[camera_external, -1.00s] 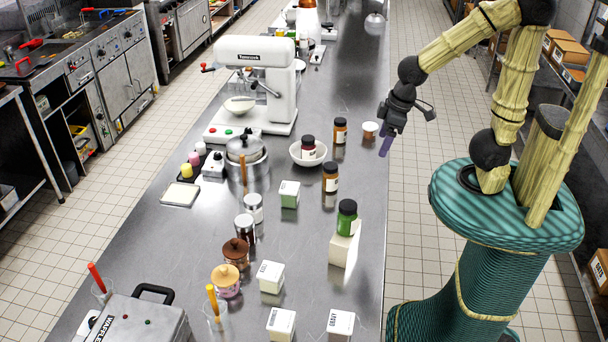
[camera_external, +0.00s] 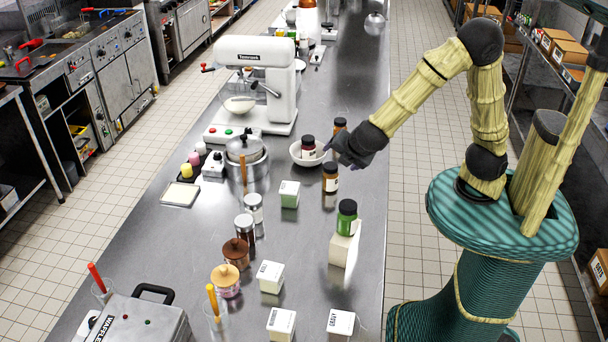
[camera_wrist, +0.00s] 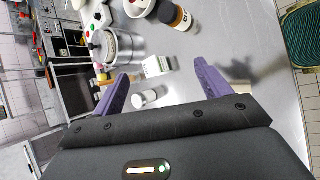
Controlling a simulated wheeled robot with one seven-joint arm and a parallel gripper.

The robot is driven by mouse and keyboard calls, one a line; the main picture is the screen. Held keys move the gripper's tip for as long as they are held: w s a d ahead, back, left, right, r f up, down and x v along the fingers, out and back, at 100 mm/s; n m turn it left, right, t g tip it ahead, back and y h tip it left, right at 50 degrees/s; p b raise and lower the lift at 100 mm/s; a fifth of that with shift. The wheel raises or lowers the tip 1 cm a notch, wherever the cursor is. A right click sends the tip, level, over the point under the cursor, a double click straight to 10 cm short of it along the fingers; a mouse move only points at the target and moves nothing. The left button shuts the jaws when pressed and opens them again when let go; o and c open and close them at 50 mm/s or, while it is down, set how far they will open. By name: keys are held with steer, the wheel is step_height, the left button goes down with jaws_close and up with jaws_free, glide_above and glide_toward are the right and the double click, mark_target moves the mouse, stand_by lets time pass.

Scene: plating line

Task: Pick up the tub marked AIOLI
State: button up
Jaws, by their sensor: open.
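Several box-shaped tubs with white tops stand on the steel counter: one with green sides (camera_external: 289,195) in the middle, a white one (camera_external: 271,278) nearer the front, and two at the front edge of view, left (camera_external: 281,323) and right (camera_external: 340,322). The right one seems to read GRAVY; I cannot make out AIOLI on any of them. My gripper (camera_external: 338,146) hangs over the counter's right side, beside the white bowl. In the wrist view its purple fingers (camera_wrist: 162,72) are spread and empty, with the green-sided tub (camera_wrist: 157,66) beyond and below, between them.
The white bowl (camera_external: 297,155) holds a dark-lidded jar (camera_external: 308,147). An amber bottle (camera_external: 330,178) stands close below my gripper. Jars, a pot (camera_external: 247,172) and a mixer (camera_external: 252,85) line the left.

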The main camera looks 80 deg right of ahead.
steer(key=w+a+r+n+t+y+b, duration=0.15)
steer(key=a+n+t, duration=0.25)
steer(key=a+n, duration=0.45)
steer(key=w+a+r+n+t+y+b, duration=0.1)
steer(key=w+a+r+n+t+y, duration=0.3)
steer(key=a, duration=0.7)
steer(key=w+a+r+n+t+b, duration=0.1)
steer(key=w+a+n+t, duration=0.1)
steer(key=a+n+t, duration=0.5)
step_height(320, 180, down, 20)
steer(key=a+g, duration=0.1)
steer(key=a, duration=0.1)
steer(key=shift+s+g+p, duration=0.15)
steer(key=shift+g+p, duration=0.15)
steer(key=shift+p, duration=0.05)
steer(key=shift+n, duration=0.25)
